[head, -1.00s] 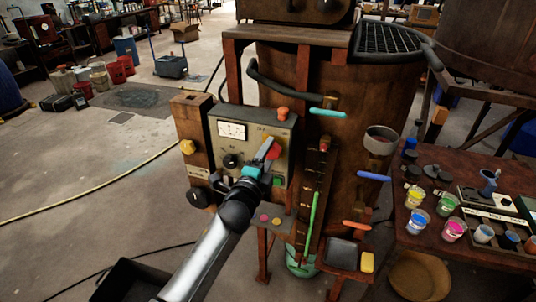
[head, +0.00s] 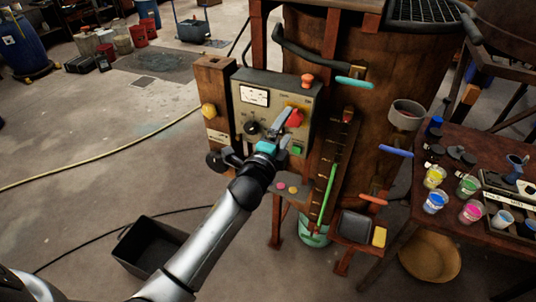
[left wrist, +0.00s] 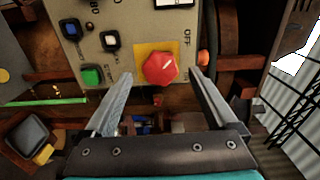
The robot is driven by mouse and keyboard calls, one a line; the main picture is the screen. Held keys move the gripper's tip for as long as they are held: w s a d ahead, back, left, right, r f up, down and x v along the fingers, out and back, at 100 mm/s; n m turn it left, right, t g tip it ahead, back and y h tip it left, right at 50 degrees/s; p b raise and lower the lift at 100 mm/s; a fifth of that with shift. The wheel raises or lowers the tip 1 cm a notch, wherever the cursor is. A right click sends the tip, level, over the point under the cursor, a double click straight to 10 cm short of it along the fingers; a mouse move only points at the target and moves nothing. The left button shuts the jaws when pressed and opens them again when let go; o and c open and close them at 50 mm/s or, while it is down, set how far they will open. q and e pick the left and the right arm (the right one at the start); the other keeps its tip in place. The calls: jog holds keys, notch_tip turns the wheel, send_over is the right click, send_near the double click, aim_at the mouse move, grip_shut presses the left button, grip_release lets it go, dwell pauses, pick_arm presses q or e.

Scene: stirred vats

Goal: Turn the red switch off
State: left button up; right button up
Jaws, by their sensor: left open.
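The red switch (head: 295,117) is a red knob on a yellow square plate on the grey control panel (head: 262,79). In the left wrist view the red switch (left wrist: 160,69) lies ahead, between the lines of the two fingers, with "OFF" lettered beside the plate. My left gripper (head: 287,127) is open and points at the panel, just below the knob in the head view. In the left wrist view the fingers of the left gripper (left wrist: 160,85) stand apart on either side of the knob; I cannot tell whether they touch it. My right gripper is not in view.
The panel also carries a white meter (head: 255,96), a black knob (head: 252,128) and a green button (left wrist: 91,76). Paint cups stand on the table (head: 450,215) at right. A black bin (head: 150,245) is on the floor.

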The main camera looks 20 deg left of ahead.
pick_arm(q)
jog(key=s, duration=1.2)
jog(key=shift+a+b, duration=0.2)
jog(key=shift+b, duration=0.25)
jog(key=shift+f, duration=0.1)
jog(key=s+f+n+g+b, duration=0.3)
jog(key=s+f, duration=0.1)
jog(key=f, duration=0.9)
jog(key=s+f+n+g+b, duration=0.2)
jog(key=s+f+g, duration=0.1)
jog(key=f, duration=1.1)
jog(key=s+f+n+g+b, duration=0.3)
jog(key=s+f, duration=0.1)
jog(key=f, duration=0.9)
jog(key=s+f+n+g+b, duration=0.3)
jog(key=s+f+n+g, duration=0.1)
jog(key=s+f, duration=0.8)
jog(key=s+a+f+n+g+b, duration=0.1)
jog(key=s+f+n+g+b, duration=0.2)
jog(key=s+f, duration=0.9)
jog(key=s+g, duration=0.1)
jog(key=s, duration=0.3)
jog(key=shift+n+y+b, duration=0.3)
jog(key=shift+n+b, duration=0.1)
jog(key=shift+s, duration=0.1)
